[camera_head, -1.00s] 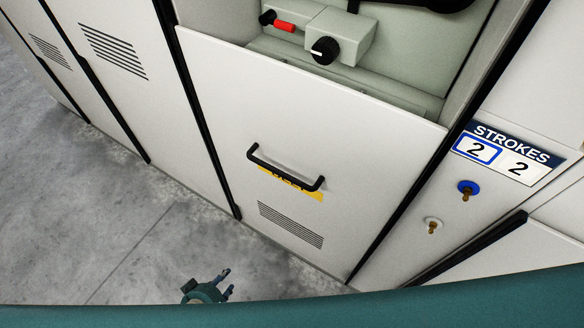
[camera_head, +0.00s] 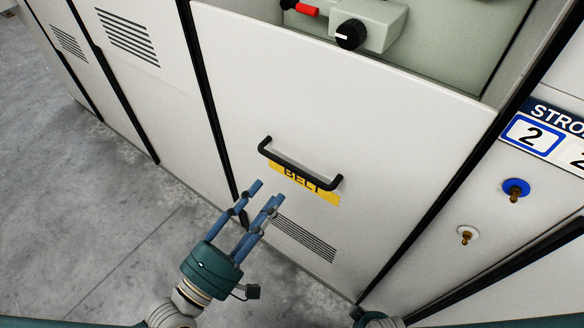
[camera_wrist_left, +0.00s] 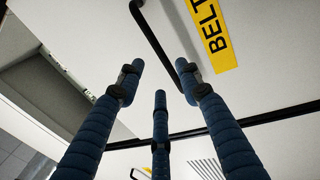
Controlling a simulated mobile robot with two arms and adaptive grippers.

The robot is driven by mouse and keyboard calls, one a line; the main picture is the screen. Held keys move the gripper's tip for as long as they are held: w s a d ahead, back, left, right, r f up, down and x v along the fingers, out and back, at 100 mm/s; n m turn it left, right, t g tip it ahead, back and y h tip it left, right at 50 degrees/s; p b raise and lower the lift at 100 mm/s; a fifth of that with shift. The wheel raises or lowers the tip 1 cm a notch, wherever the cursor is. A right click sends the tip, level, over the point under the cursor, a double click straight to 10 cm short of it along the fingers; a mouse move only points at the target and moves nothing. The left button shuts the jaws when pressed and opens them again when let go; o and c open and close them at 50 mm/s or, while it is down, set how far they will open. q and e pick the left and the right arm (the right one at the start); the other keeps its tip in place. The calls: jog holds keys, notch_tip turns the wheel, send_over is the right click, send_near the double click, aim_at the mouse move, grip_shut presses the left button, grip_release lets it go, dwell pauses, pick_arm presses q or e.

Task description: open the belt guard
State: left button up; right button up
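The belt guard (camera_head: 330,100) is a large white panel with a black bar handle (camera_head: 300,166), a yellow label (camera_head: 310,188) reading "BELT" and a vent grille. It stands upright across the lower front of the machine. My left gripper (camera_head: 262,195) has three blue fingers, spread open and empty, just below and left of the handle, apart from it. In the left wrist view the handle (camera_wrist_left: 155,35) and label (camera_wrist_left: 212,32) lie ahead of the open fingertips. A teal part of mine shows at the bottom edge; no right fingers show.
Above the guard is a recess with a black knob (camera_head: 351,34) and a red-tipped lever (camera_head: 306,10). At right are a "STROKES" counter (camera_head: 545,133), a blue-ringed peg (camera_head: 515,188) and a white-ringed peg (camera_head: 466,235). Grey floor (camera_head: 110,230) is clear at left.

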aim_at(290, 169)
pick_arm(q)
jog(key=x, duration=0.9)
jog(key=shift+w+d, duration=0.15)
jog(key=shift+w, duration=0.05)
grip_shut()
